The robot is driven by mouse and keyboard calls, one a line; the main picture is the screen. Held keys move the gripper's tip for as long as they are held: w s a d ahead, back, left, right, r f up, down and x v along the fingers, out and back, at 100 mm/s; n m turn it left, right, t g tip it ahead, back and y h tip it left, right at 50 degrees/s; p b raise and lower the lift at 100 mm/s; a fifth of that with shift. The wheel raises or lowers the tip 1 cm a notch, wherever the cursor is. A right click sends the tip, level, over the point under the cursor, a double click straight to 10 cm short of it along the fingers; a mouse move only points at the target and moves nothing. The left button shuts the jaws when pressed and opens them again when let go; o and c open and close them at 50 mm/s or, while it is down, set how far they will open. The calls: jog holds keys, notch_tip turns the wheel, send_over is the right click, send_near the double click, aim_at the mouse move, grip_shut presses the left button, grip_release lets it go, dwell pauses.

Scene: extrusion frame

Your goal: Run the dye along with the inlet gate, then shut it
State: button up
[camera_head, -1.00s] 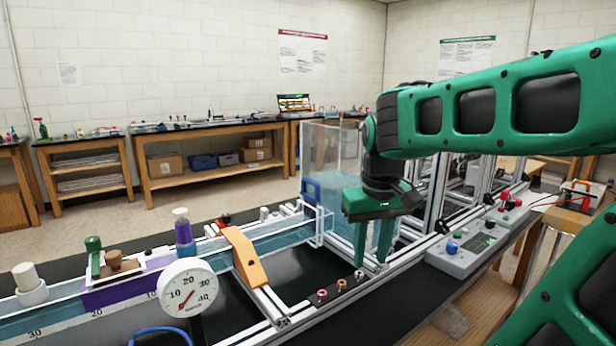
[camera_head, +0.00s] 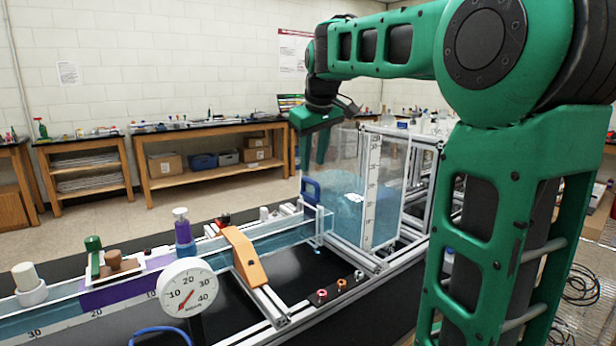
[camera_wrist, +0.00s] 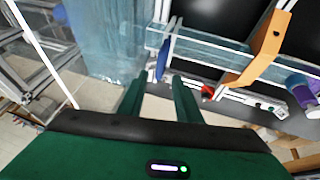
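The inlet gate's blue handle (camera_head: 311,190) appears to be the blue loop at the tank end of the clear channel; it also shows in the wrist view (camera_wrist: 163,60). Purple dye (camera_head: 118,292) fills a stretch of the channel to the left, with pale blue water (camera_head: 275,243) between it and the tank. My gripper (camera_head: 313,158) hangs pointing down above the handle, at the tank's left side. In the wrist view its two fingers (camera_wrist: 158,88) are apart with nothing between them, and the handle lies just beyond their tips, not between them.
The clear water tank (camera_head: 345,205) stands right of the handle. An orange bracket (camera_head: 243,256) arches over the channel. A round dial gauge (camera_head: 187,289) and a purple-bodied bottle (camera_head: 183,232) stand farther left. Back benches (camera_head: 210,180) are well clear.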

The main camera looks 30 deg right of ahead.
aim_at(310, 180)
jog(key=x, duration=0.5)
jog(key=shift+w+d+f, duration=0.1)
jog(key=shift+f, duration=0.25)
grip_shut()
